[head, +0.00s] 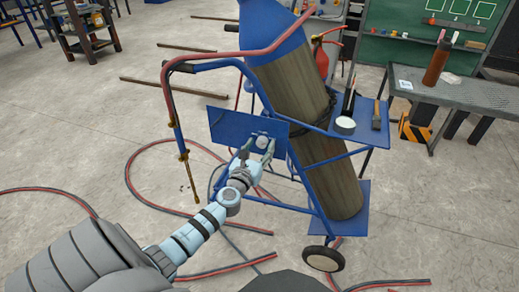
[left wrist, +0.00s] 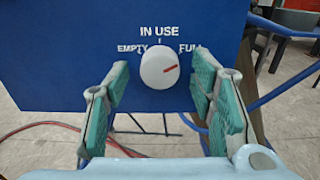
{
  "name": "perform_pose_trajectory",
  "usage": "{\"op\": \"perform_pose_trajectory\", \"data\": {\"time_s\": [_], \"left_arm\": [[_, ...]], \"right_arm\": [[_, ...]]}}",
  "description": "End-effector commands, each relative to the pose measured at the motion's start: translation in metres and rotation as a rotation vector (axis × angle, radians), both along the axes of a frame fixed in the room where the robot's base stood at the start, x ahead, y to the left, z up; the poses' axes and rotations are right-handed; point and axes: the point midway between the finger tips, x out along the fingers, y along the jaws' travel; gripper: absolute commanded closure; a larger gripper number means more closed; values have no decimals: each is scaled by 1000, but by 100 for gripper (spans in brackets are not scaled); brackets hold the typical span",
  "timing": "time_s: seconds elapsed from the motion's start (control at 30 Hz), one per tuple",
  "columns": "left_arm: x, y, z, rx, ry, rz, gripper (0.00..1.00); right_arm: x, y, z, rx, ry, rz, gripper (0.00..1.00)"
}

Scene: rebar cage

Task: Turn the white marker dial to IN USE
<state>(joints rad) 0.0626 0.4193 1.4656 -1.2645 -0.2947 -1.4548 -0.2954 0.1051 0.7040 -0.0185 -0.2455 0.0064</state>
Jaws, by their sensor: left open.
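The white marker dial (left wrist: 159,70) is on a blue panel (left wrist: 60,60) in the left wrist view. Its red mark points right and slightly up, toward the FULL side. The labels EMPTY, IN USE and FULL are above it, with IN USE at the top centre. The dial also shows small in the head view (head: 262,141), on the cart's blue panel (head: 228,124). My left gripper (left wrist: 160,90) is open, with one green-padded finger on each side of the dial. Gaps show between the pads and the dial. My right gripper is not in view.
The blue cart holds a tall gas cylinder (head: 305,105). A torch (head: 190,180) hangs at the cart's left, and red and black hoses (head: 150,195) loop over the floor. A tape roll (head: 344,126) lies on the cart's shelf. A grey workbench (head: 465,93) stands at right.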

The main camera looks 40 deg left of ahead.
Motion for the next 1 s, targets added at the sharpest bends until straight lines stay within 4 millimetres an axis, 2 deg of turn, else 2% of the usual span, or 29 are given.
{"op": "perform_pose_trajectory", "data": {"time_s": [0.23,0.53,1.0], "left_arm": [[2,1,0,-1,0,0,49],[1,0,0,-1,0,0,96],[1,0,-1,-94,-32,0,97]], "right_arm": [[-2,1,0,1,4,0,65],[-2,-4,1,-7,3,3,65],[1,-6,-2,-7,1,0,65]]}}
